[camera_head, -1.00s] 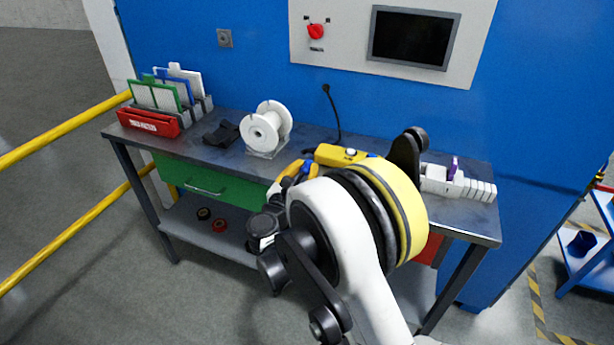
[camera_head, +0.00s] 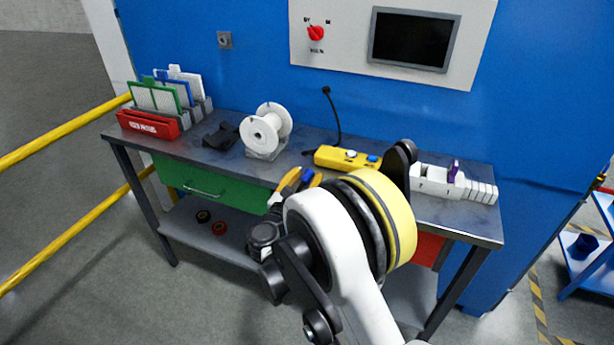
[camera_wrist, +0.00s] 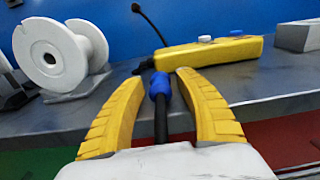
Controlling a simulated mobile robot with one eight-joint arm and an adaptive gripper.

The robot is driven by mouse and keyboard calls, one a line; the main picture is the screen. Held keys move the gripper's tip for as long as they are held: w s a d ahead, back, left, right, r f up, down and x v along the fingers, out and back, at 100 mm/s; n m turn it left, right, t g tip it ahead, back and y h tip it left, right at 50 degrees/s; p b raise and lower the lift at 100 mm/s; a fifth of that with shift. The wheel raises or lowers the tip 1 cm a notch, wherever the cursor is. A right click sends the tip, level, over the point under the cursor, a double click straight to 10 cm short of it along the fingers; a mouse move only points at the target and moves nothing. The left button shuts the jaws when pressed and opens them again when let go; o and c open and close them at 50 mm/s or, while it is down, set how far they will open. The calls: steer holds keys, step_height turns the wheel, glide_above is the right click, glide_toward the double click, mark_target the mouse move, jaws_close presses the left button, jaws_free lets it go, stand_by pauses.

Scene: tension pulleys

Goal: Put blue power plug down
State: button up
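The blue power plug (camera_wrist: 160,87), with a black lower part, sits between the yellow fingers of my gripper (camera_wrist: 160,76) in the wrist view. The fingers are closed in on it, though contact on each side is hard to make out. In the head view the plug (camera_head: 307,177) shows as a small blue patch between the fingertips, near the table's front edge. The yellow power strip (camera_head: 345,158) lies behind it on the table (camera_head: 225,165), with a white and a blue round part on top. My arm hides part of the table.
A white spool (camera_head: 265,131) stands left of the strip, a black cable (camera_head: 333,112) behind it. A white block-like fixture (camera_head: 440,181) is at the right. A red holder (camera_head: 148,124) with panels is at far left. Bare table lies between spool and strip.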

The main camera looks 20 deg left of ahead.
steer(key=shift+r, duration=0.2)
steer(key=shift+s+r+p, duration=0.35)
steer(key=shift+s+r, duration=0.2)
steer(key=shift+s, duration=0.1)
steer(key=s+p, duration=0.3)
steer(key=s, duration=0.7)
steer(key=shift+s+a+f, duration=0.15)
steer(key=shift+s+a, duration=0.2)
steer(key=shift+a, duration=0.1)
